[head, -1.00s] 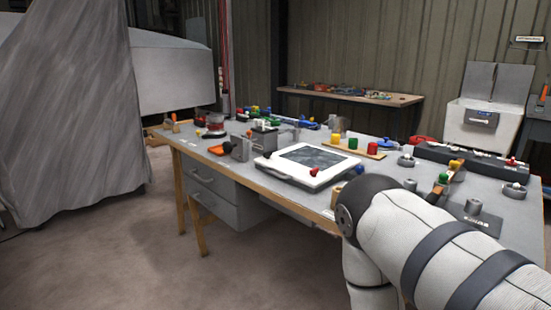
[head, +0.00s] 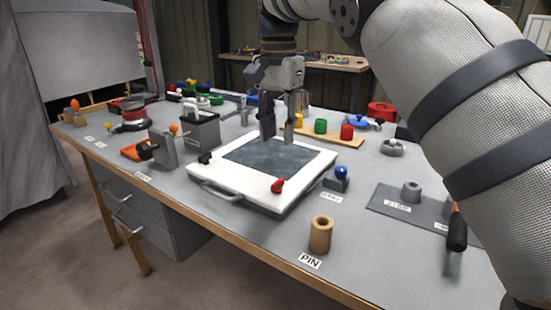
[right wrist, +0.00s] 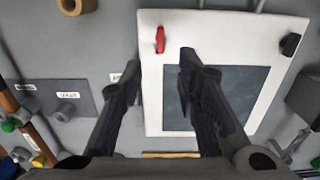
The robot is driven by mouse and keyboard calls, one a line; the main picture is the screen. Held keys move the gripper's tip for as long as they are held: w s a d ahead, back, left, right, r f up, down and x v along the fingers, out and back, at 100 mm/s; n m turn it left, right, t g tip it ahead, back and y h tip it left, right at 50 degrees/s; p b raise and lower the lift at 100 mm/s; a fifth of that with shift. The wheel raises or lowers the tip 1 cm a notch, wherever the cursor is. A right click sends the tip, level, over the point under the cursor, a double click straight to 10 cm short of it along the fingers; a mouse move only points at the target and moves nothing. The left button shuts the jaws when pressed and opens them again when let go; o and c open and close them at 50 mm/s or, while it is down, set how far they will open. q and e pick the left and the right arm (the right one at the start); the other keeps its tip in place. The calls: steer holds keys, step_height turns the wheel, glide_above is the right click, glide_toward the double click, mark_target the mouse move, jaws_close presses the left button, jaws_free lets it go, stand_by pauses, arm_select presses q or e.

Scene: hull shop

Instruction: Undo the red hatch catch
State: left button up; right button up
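The red hatch catch (head: 277,185) sits on the near right corner of a white-framed hatch (head: 243,201) with a dark grey panel (head: 275,158). In the right wrist view the red catch (right wrist: 160,40) lies on the white frame, just beyond and between the fingertips. My right gripper (head: 278,140) points down above the hatch, behind the catch. In the right wrist view its two fingers (right wrist: 160,70) are spread apart with nothing between them. A black catch (head: 205,158) sits at the hatch's left corner. My left gripper is out of view.
A blue-knobbed block (head: 340,177) and a tan PIN cylinder (head: 320,235) stand right of the hatch. A board with coloured cylinders (head: 320,128) lies behind it. A grey box (head: 199,130) stands left. Bare bench lies before the hatch.

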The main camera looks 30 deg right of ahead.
mark_target(277, 181)
step_height(277, 181, down, 11)
steer(key=shift+f, duration=0.2)
stand_by(0.3)
jaws_close()
